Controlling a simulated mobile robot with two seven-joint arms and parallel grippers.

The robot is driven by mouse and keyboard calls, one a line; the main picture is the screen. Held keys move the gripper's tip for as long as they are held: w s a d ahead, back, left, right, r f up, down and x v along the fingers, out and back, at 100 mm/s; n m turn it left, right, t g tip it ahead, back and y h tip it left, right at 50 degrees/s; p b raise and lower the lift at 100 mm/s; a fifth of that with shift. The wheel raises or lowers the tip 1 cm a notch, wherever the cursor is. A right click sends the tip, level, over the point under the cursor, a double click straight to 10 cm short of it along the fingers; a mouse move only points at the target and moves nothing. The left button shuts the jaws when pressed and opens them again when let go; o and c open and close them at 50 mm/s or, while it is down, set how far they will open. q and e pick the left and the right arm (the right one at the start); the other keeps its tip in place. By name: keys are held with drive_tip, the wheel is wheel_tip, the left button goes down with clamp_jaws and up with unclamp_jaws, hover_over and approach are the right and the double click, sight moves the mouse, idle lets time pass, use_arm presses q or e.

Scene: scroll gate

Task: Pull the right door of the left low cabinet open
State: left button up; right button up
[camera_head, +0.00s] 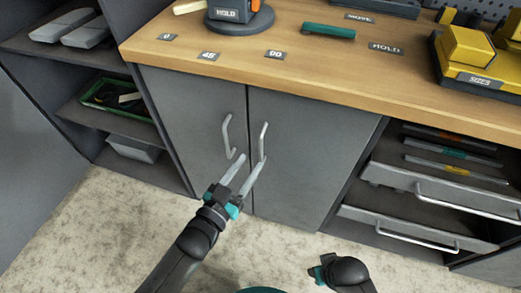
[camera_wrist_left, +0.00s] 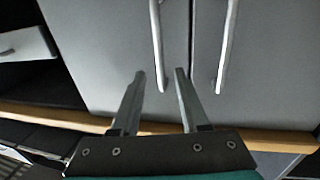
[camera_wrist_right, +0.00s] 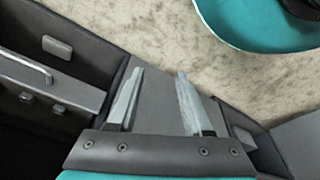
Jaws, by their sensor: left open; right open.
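The left low cabinet has two grey doors, both closed, with a narrow seam between them. The right door (camera_head: 310,150) has a vertical bar handle (camera_head: 263,138) near the seam; this handle also shows in the left wrist view (camera_wrist_left: 157,45). The left door (camera_head: 190,110) has a similar handle (camera_head: 227,135). My left gripper (camera_head: 254,162) is open and empty, its fingertips close to the lower part of the right door's handle. In the left wrist view the handle's end lies just beyond the gap between the fingers; contact cannot be told. My right gripper (camera_wrist_right: 158,72) is open and empty.
A wooden worktop (camera_head: 340,65) with labels and tools lies above the doors. Open shelves (camera_head: 110,90) stand at the left. Drawers with bar handles (camera_head: 440,195) stand at the right, partly pulled out. The pale floor (camera_head: 110,235) before the doors is clear apart from my arms.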

sight(260, 150)
use_arm(q)
drive_tip(key=shift+b+x, duration=1.05)
drive_tip(key=shift+x, duration=2.35)
use_arm(e)
drive_tip(key=shift+t, duration=0.4)
drive_tip(key=shift+w+a+r, duration=0.1)
drive_tip(key=shift+w+r, duration=0.3)
drive_tip(key=shift+r, duration=0.35)
drive_tip(key=shift+w+a+r, duration=0.1)
drive_tip(key=shift+w+r, duration=0.35)
drive_tip(key=shift+r, duration=0.3)
drive_tip(key=shift+w+r, duration=0.4)
drive_tip(key=shift+r, duration=0.35)
use_arm(q)
drive_tip(key=shift+c, duration=0.2)
clamp_jaws()
drive_tip(key=shift+f, duration=0.1)
